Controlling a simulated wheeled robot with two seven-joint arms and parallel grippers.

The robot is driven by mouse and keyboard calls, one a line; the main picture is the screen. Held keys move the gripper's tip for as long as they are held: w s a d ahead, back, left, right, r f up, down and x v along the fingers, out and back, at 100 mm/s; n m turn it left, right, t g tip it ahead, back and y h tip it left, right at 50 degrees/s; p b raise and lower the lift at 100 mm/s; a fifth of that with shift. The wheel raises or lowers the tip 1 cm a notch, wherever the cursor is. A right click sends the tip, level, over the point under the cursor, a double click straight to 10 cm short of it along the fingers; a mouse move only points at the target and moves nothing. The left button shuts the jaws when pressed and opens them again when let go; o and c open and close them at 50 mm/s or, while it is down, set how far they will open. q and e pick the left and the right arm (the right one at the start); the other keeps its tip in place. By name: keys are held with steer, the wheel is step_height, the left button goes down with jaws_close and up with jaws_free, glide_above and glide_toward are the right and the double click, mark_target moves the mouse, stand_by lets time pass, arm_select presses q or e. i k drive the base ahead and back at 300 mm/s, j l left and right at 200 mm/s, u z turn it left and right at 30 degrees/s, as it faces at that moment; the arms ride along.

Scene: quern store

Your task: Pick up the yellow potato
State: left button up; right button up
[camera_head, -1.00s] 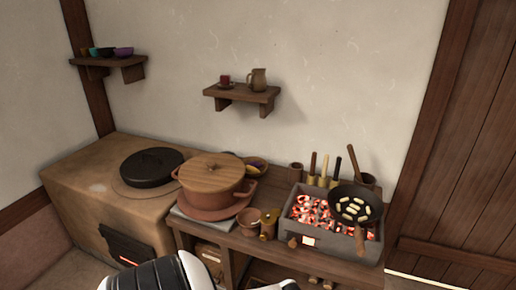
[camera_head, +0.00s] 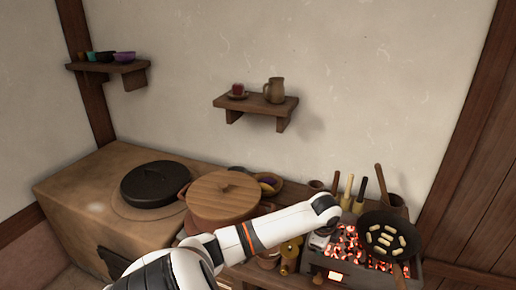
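Several small pale-yellow oblong pieces (camera_head: 386,240) lie in a black frying pan (camera_head: 371,224) at the right. I cannot tell whether one of them is the yellow potato. A small bowl (camera_head: 279,187) behind the big pot holds something purple and yellowish, too small to make out. My white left arm comes in from the lower left and reaches across the front of the counter. Its gripper (camera_head: 319,243) points down at the left end of the ember grill, left of the pan. Its fingers are too small and hidden to read. My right gripper is not in view.
The grill (camera_head: 335,265) holds glowing embers, with the pan over its right part. Several upright handles (camera_head: 347,188) stand behind it. The lidded pot (camera_head: 222,192) and black-lidded stove (camera_head: 75,185) are left. A wall shelf (camera_head: 256,107) holds a jug.

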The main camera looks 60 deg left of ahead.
mark_target(266, 188)
steer(key=j, duration=1.15)
steer(key=i+j, duration=0.1)
steer(key=j, duration=1)
